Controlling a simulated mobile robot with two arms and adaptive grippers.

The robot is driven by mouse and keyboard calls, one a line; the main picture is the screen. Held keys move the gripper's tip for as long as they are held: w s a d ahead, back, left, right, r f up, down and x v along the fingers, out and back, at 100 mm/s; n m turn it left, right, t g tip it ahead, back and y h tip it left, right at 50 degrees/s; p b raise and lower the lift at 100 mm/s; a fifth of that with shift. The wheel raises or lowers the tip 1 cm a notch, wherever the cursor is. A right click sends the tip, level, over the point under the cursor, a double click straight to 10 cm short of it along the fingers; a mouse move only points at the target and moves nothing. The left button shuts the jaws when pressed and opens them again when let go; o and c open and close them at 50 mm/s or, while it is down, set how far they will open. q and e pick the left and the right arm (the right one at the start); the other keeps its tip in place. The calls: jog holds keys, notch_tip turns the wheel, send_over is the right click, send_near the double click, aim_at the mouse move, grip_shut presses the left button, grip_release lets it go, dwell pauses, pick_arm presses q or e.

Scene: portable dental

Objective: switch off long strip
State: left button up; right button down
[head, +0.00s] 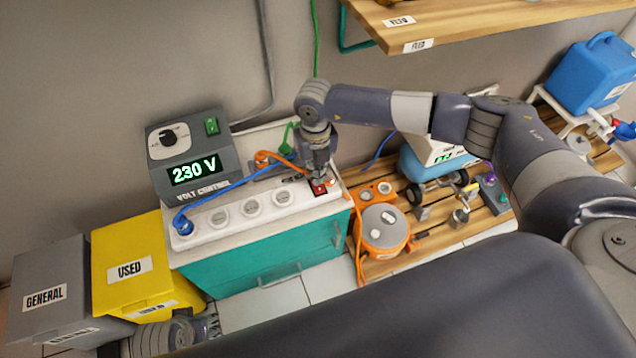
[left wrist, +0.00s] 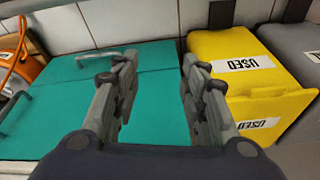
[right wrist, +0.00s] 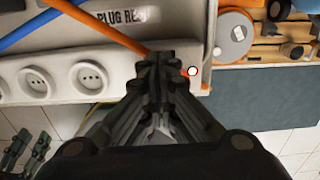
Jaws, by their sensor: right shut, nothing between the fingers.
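The long white strip (head: 235,210) lies along the top of a teal cabinet, with a row of round sockets. A blue plug (head: 182,226) sits at its left end. A red switch (head: 319,187) is at its right end. My right gripper (head: 319,172) is shut and empty, pointing down right at the red switch; I cannot tell whether it touches. In the right wrist view its closed fingertips (right wrist: 165,68) cover the switch area, beside the strip's sockets (right wrist: 90,76). My left gripper (left wrist: 157,75) is open and empty, low in front of the teal cabinet (left wrist: 70,105).
A volt control box (head: 190,160) reading 230 V stands behind the strip. Yellow (head: 130,265) and grey (head: 45,290) bins are at the left. An orange round device (head: 383,228) sits on a slatted wooden rack at the right. Blue and orange cables cross behind the strip.

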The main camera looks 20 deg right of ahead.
pick_arm(q)
jog(key=shift+w+r, duration=0.15)
jog(key=shift+r, duration=0.2)
pick_arm(e)
jog(key=shift+f, duration=0.15)
pick_arm(q)
jog(key=shift+r, duration=0.25)
pick_arm(e)
jog(key=shift+f, duration=0.1)
pick_arm(q)
jog(key=shift+r, duration=0.15)
pick_arm(e)
jog(key=shift+f, duration=0.1)
pick_arm(q)
jog(key=shift+r+b, duration=0.3)
pick_arm(e)
jog(key=shift+f, duration=0.1)
pick_arm(q)
jog(key=shift+r, duration=0.35)
pick_arm(e)
jog(key=shift+f, duration=0.1)
pick_arm(q)
jog(key=shift+s+a+r, duration=0.1)
jog(key=shift+s+r, duration=0.15)
jog(key=shift+r, duration=0.1)
pick_arm(e)
jog(key=shift+f, duration=0.2)
